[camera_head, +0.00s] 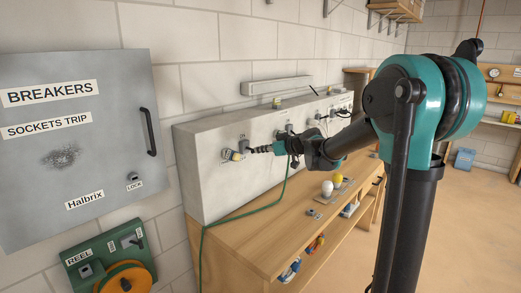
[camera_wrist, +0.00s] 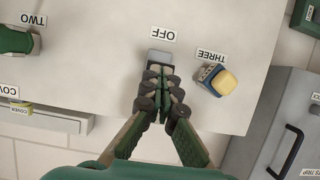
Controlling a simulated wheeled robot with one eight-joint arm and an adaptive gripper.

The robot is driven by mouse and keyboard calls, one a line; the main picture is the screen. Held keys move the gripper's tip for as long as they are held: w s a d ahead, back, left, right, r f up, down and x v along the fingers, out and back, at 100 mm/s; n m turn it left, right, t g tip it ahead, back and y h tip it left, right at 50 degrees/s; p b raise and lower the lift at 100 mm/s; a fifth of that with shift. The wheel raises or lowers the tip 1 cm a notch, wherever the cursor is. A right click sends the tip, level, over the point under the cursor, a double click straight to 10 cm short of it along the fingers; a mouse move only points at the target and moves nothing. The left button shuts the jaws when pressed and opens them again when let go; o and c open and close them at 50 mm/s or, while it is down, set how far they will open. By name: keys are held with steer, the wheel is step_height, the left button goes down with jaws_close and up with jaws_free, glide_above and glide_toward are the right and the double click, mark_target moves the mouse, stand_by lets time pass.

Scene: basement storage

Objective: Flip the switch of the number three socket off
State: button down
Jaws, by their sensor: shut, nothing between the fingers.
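The number three socket shows in the wrist view as a grey-blue fitting with a yellow cap (camera_wrist: 222,84), beside the upside-down THREE label (camera_wrist: 212,54). Left of it a small grey switch (camera_wrist: 160,58) sits under the OFF label (camera_wrist: 164,33). My gripper (camera_wrist: 160,76) is shut and empty, its tips at the switch's edge and hiding part of it. I cannot tell whether they touch it. In the head view my gripper (camera_head: 256,149) is at the left part of the panel face, right of the yellow-capped socket (camera_head: 232,155). The switch's tilt is unclear.
The pale panel box (camera_head: 200,150) stands on a wooden bench (camera_head: 240,235). A green cable (camera_head: 245,212) hangs from a plug (camera_wrist: 18,40) at socket two. The grey breaker cabinet (camera_head: 75,140) and green reel (camera_head: 110,262) are at left. A white and a yellow object stand on the bench.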

steer(key=shift+f, duration=1.2)
stand_by(0.3)
stand_by(0.3)
